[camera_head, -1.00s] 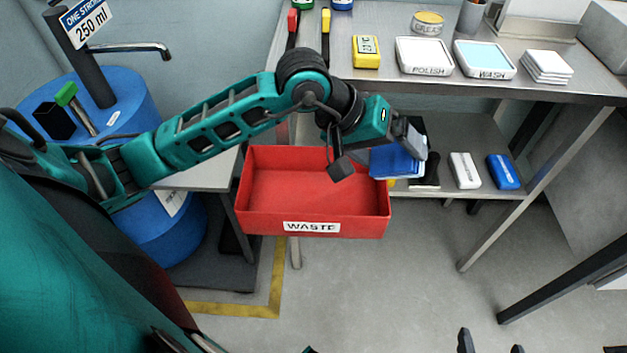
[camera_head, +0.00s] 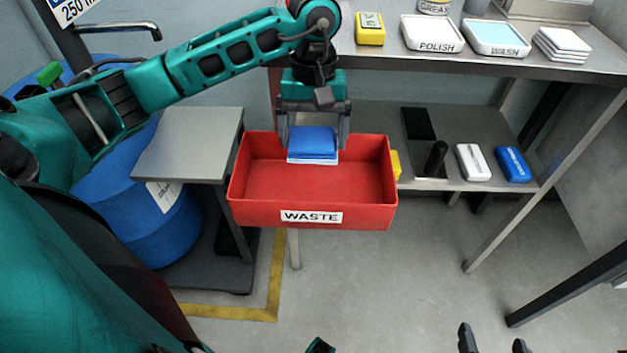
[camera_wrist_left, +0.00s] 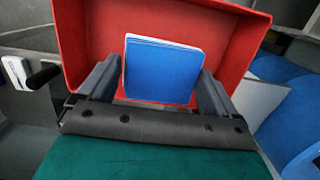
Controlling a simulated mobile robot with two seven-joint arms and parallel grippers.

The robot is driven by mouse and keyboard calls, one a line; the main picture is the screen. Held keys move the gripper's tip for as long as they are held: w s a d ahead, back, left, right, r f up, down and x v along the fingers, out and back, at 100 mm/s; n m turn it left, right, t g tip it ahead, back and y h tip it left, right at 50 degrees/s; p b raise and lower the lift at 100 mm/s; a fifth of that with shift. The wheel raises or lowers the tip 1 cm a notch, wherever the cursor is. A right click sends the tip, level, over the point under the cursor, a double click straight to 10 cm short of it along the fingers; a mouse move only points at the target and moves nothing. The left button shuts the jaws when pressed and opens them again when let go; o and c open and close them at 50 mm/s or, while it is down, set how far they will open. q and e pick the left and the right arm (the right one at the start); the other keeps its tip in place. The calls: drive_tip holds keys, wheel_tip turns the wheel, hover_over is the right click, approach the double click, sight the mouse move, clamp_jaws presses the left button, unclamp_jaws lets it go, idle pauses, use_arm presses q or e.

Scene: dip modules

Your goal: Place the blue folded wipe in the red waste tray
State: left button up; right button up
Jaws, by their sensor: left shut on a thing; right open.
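The blue folded wipe (camera_head: 314,142) is a flat layered square with pale edges. My left gripper (camera_head: 313,140) is shut on it and points down over the back part of the red waste tray (camera_head: 312,216). In the left wrist view the wipe (camera_wrist_left: 162,70) sits between the two fingers of my left gripper (camera_wrist_left: 158,85), with the red tray (camera_wrist_left: 75,45) behind it. Whether the wipe touches the tray floor I cannot tell. The visible tray floor is bare. My right gripper (camera_head: 492,345) shows only its fingertips, apart and empty, at the bottom edge.
A steel bench at the back holds a yellow timer (camera_head: 370,29), the POLISH tray (camera_head: 433,34), the WASH tray (camera_head: 496,38) and white pads (camera_head: 562,45). On the lower shelf lie a white block (camera_head: 473,162) and a blue one (camera_head: 513,164). A blue drum (camera_head: 150,225) stands left.

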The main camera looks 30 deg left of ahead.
use_arm(q)
wheel_tip(320, 180, down, 12)
drive_tip(key=shift+f+b, duration=0.1)
drive_tip(key=shift+b, duration=0.75)
drive_tip(key=o, duration=0.6)
drive_tip(key=r, duration=0.4)
drive_tip(key=r+p, duration=0.1)
drive_tip(key=r, duration=0.3)
drive_tip(key=w+r+p, duration=0.1)
drive_tip(key=r, duration=0.3)
drive_tip(key=shift+w+a, duration=0.1)
drive_tip(key=shift+a, duration=0.3)
use_arm(e)
drive_tip(key=shift+s+f, duration=0.1)
drive_tip(key=shift+f, duration=0.1)
